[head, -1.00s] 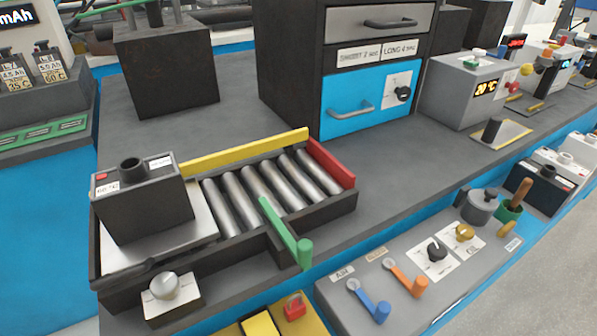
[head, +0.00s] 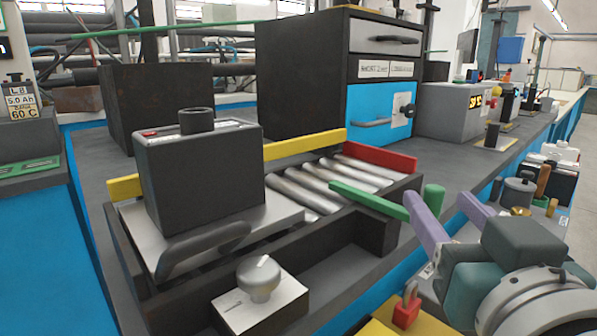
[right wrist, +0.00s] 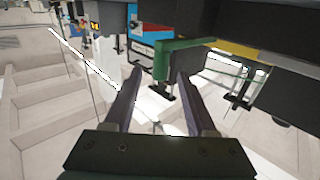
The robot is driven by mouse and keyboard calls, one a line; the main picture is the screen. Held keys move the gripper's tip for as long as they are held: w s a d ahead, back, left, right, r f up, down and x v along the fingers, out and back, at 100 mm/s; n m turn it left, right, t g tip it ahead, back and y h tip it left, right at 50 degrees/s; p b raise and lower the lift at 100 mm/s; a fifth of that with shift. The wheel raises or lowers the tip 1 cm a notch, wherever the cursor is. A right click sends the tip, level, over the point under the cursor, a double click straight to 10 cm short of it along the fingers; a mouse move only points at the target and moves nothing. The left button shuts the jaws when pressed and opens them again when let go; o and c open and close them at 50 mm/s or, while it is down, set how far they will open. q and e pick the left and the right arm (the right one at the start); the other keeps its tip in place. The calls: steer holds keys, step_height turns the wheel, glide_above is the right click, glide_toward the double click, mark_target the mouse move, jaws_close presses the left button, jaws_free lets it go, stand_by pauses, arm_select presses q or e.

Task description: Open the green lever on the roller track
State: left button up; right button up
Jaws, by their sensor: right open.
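My left gripper is not in view.
A dark battery block (head: 200,175) sits on the metal plate at the track's left. A silver knob (head: 260,278) stands in front. A yellow rail (head: 300,147) and a red end stop (head: 375,156) edge the track. A red padlock (head: 406,310) is below my right gripper.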

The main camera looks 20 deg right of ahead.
steer(key=p+x, duration=0.1)
steer(key=x, duration=0.5)
steer(key=shift+w, duration=0.15)
steer(key=shift+c, duration=0.3)
jaws_close()
stand_by(1.0)
